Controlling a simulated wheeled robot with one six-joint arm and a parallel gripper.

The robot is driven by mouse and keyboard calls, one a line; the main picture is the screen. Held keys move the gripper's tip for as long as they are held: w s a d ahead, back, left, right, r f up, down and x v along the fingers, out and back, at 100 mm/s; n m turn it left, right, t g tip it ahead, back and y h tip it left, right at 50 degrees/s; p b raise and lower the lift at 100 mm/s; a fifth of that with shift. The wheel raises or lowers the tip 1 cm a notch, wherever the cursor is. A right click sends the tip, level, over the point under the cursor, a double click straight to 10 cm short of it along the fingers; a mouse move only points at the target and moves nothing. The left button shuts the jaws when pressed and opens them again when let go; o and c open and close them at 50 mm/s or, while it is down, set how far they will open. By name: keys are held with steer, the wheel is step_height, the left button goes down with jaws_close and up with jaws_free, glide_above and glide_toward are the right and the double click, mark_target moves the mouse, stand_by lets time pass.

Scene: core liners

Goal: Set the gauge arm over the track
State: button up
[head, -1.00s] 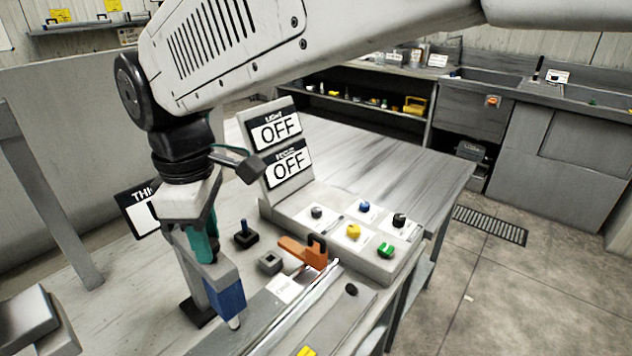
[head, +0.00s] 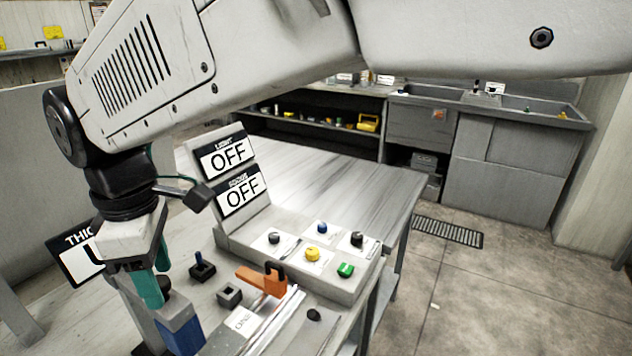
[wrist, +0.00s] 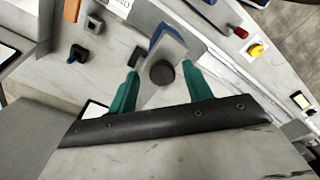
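The gauge arm, a grey arm with a blue end block (head: 182,330), stands at the lower left of the head view. In the wrist view its blue end (wrist: 157,38) points away, and a round black knob (wrist: 161,74) is on it. My gripper (head: 157,285) has teal fingers just behind the blue block. In the wrist view my gripper (wrist: 164,76) is open, one finger on each side of the arm; finger contact is unclear. The track, a pale metal rail (head: 275,322), runs along the bench to the right of the blue block.
An orange lever piece (head: 262,281) sits at the rail's far end, beside a small grey square block (head: 229,295). A sloped panel (head: 345,287) with coloured knobs and two OFF signs (head: 228,155) stands behind. The bench top (head: 325,180) beyond is clear.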

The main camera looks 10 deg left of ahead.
step_height(320, 180, up, 8)
steer(key=shift+f, duration=0.1)
stand_by(0.4)
